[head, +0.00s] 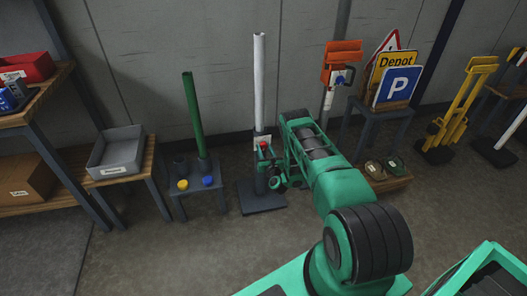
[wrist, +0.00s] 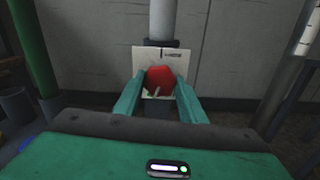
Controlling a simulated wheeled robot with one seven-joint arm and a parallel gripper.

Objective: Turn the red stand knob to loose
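The red stand knob (wrist: 159,80) sits on a pale plate (wrist: 184,62) on the stand, with a small mark above it and small, unreadable print at its upper right. A short pale pointer line shows on the knob's lower part, slightly tilted. My gripper (wrist: 160,88) has one green finger on each side of the knob, and the knob fills the gap between them. In the head view the red knob (head: 263,145) is on the stand with the tall white pole (head: 259,80), and my green arm reaches it from the right.
A stand with a green pole (head: 194,115) and yellow and blue knobs is to the left. A grey bin (head: 118,151) sits on a low bench. Road signs (head: 396,86) stand on a small table to the right. Yellow barrier-like stands (head: 455,110) are farther right.

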